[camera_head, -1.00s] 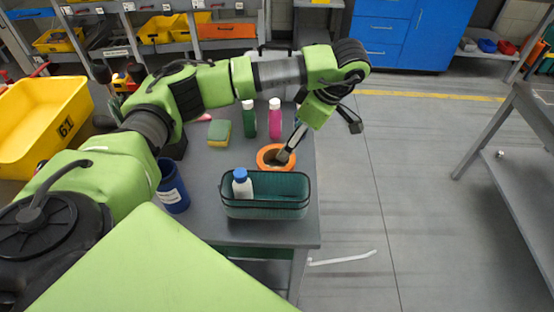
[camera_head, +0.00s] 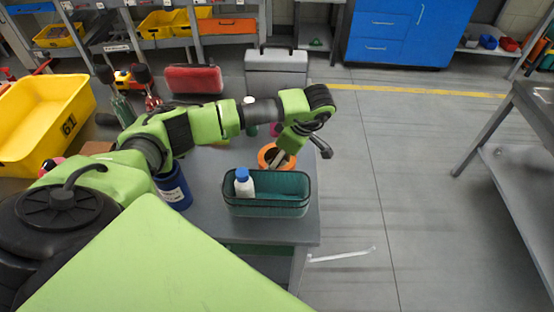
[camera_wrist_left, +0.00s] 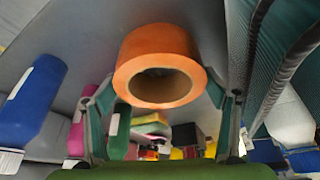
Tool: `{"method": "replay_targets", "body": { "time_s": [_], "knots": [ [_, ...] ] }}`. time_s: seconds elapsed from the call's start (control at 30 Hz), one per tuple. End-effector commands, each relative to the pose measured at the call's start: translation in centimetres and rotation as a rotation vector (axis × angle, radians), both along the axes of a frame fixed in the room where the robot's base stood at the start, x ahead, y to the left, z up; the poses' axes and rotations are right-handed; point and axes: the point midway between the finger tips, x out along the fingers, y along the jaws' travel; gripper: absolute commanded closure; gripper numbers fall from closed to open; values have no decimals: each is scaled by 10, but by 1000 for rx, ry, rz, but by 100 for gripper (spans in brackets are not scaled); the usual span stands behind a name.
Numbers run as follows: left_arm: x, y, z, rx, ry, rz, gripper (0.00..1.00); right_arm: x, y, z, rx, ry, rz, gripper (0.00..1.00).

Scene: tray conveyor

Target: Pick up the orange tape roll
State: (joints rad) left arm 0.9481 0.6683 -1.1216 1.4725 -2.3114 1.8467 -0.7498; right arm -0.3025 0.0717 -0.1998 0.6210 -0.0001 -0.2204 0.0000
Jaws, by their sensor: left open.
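The orange tape roll (camera_head: 265,153) lies on the grey table, just behind the green basket (camera_head: 268,208). My left gripper (camera_head: 281,159) points down at the roll and partly hides it in the head view. In the left wrist view, the orange tape roll (camera_wrist_left: 158,62) appears between the two spread fingers of my left gripper (camera_wrist_left: 167,92), with its dark hole visible. The fingers are open, and a gap shows on each side of the roll. I cannot tell how deep the roll sits between the fingertips. My right gripper is not in view.
A white bottle with a blue cap (camera_head: 243,183) stands in the basket, close in front of the roll. A blue container (camera_head: 172,187) stands to the left. A green bottle and a pink bottle are mostly hidden behind my arm. Open floor lies to the right.

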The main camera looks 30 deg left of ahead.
Motion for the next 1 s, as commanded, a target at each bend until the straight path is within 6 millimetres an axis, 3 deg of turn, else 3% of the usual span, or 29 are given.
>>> {"method": "replay_targets", "body": {
  "time_s": [0.13,0.27,0.3,0.67,1.0],
  "knots": [
    [0,0,0,0,0,0,21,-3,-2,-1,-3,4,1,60],
    [0,0,0,0,0,0,52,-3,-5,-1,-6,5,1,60],
    [0,0,0,0,0,0,56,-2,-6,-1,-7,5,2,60],
    [1,0,6,-1,-2,0,56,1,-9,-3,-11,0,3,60],
    [2,0,73,0,-5,0,56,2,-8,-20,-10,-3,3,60]
  ]
}}
